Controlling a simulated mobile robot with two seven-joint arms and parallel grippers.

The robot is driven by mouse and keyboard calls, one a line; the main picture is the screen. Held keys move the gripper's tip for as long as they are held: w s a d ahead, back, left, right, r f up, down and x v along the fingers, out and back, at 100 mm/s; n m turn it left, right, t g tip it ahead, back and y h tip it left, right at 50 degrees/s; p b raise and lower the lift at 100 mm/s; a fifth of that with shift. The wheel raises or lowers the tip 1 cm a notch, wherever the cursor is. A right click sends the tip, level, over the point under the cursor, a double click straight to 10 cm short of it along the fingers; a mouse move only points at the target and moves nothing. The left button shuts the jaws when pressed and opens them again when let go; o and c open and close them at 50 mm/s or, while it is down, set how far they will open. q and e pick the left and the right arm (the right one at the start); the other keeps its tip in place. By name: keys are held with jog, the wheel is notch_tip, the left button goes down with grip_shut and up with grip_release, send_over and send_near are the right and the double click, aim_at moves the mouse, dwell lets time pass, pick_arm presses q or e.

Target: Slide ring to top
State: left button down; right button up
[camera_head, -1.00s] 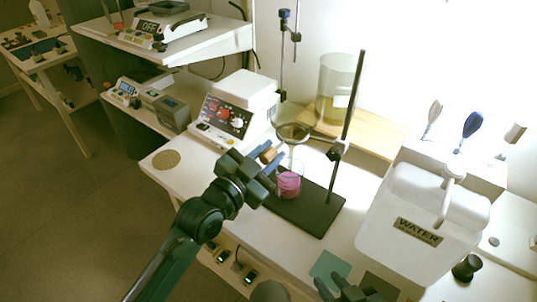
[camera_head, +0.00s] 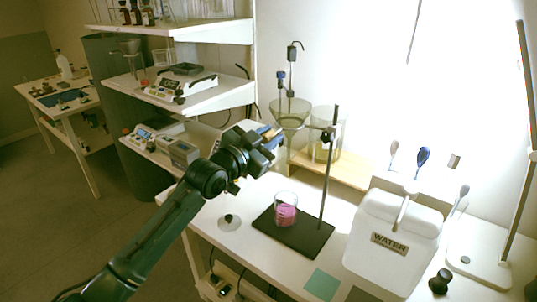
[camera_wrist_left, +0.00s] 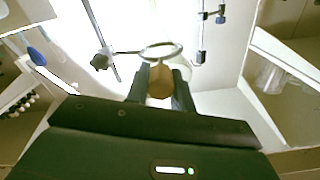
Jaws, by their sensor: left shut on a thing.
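The ring stand has a black base (camera_head: 275,240) and a thin dark upright rod (camera_head: 331,165) on the bench. The ring's dark clamp (camera_head: 327,136) sits on the upper part of the rod. In the left wrist view, the clamp (camera_wrist_left: 101,60) joins by a short arm to the roughly level metal ring (camera_wrist_left: 161,44). My left gripper (camera_head: 272,142) is left of the rod, at about clamp height. It is shut on a brown grip (camera_wrist_left: 160,82) at the ring's near side. A beaker with pink liquid (camera_head: 286,214) stands on the base. My right gripper is out of view.
A white water container (camera_head: 393,240) stands right of the stand. A large glass vessel (camera_head: 325,145) on a wooden board (camera_head: 345,170) is behind. Wall shelves (camera_head: 205,95) with instruments are at the left. A flat disc (camera_head: 229,222) lies left of the base.

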pick_arm(q)
jog(key=shift+r+p, duration=0.5)
jog(key=shift+r, duration=1.05)
jog(key=c, duration=1.6)
grip_release()
jog(key=o, duration=0.4)
jog(key=shift+f, duration=0.3)
jog(key=shift+s+a, duration=0.2)
jog(key=b+v, duration=0.2)
jog(key=v, duration=1)
jog(key=shift+s+a, duration=0.15)
jog(key=shift+s, duration=0.1)
